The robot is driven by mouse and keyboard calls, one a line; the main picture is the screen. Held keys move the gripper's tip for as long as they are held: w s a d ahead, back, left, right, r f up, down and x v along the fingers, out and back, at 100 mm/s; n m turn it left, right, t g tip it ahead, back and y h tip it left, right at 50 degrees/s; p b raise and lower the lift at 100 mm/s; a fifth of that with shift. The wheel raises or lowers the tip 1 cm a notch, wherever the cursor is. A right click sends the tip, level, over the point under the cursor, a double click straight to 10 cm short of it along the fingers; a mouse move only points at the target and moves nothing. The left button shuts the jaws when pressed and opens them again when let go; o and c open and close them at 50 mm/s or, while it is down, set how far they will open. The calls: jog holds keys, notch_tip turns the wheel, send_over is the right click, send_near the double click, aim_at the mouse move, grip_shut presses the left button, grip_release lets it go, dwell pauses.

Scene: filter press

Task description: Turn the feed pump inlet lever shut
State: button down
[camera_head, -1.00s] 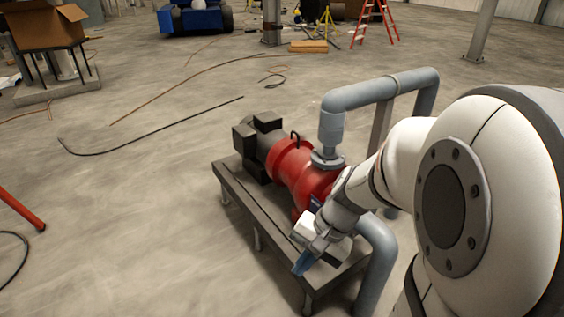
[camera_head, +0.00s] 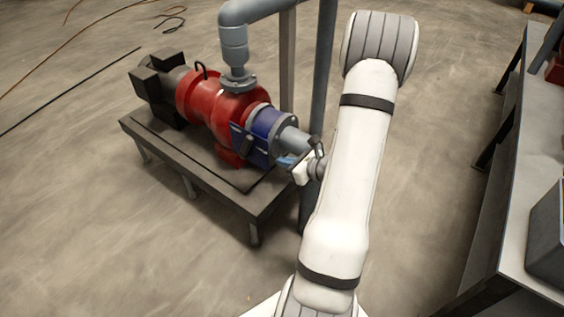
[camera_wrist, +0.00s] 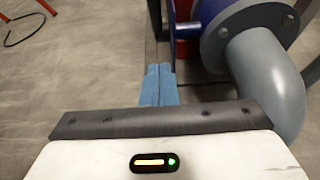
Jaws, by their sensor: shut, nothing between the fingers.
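The red feed pump (camera_head: 205,100) sits on a dark steel frame. A blue valve (camera_head: 268,125) joins its inlet to a grey flanged pipe; it also shows in the wrist view (camera_wrist: 189,14). A dark blue flat piece (camera_head: 240,138) hangs slanted on the valve's near side and appears to be the lever. My gripper (camera_head: 285,161) is shut and empty, low beside the inlet pipe and to the right of the lever. In the wrist view its blue fingertips (camera_wrist: 158,72) point toward the valve side. I cannot tell whether they touch the lever.
The grey inlet elbow (camera_wrist: 272,85) bends down close to the right of my gripper. A grey outlet pipe (camera_head: 233,50) rises above the pump. A dark workbench (camera_head: 512,190) stands at right. Open floor (camera_head: 80,215) lies at left.

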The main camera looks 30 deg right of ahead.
aim_at(246, 148)
jog(key=w+a+f+b, duration=0.1)
jog(key=w+a+b, duration=0.1)
jog(key=w, duration=0.7)
jog(key=shift+w+a, duration=0.25)
jog(key=shift+a, duration=0.5)
jog(key=shift+d, duration=0.1)
